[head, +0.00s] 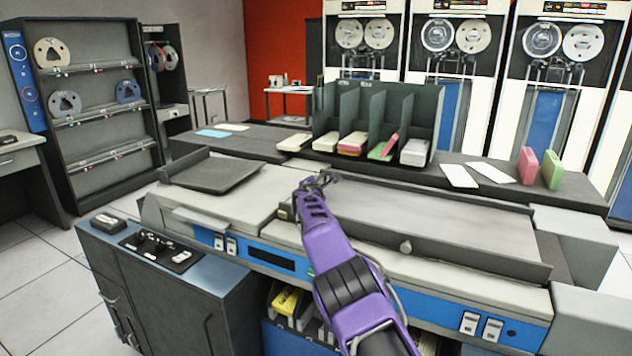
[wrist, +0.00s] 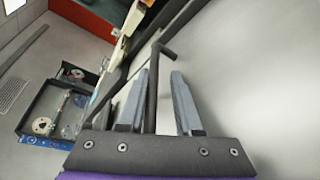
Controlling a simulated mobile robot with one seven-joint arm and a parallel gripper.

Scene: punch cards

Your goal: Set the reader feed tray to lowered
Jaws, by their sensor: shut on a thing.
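The card reader (head: 390,262) is a long grey machine with a blue front band. A long grey tray (head: 430,215) with a dark raised rim lies along its right top. A flat dark plate (head: 215,172) sits tilted on its left top. I cannot tell for sure which of these is the feed tray. My gripper (head: 318,180) is at the long tray's left end. In the wrist view, a dark bent rod (wrist: 153,85) stands between the two grey fingers of my gripper (wrist: 160,92). The gripper is shut on this rod; my gripper hides its lower end.
Behind the reader, a dark counter (head: 262,142) holds a divided card rack (head: 437,115), loose white cards (head: 459,176) and pink and green card blocks (head: 552,168). A control cabinet (head: 165,290) stands at front left. Tape drives line the back.

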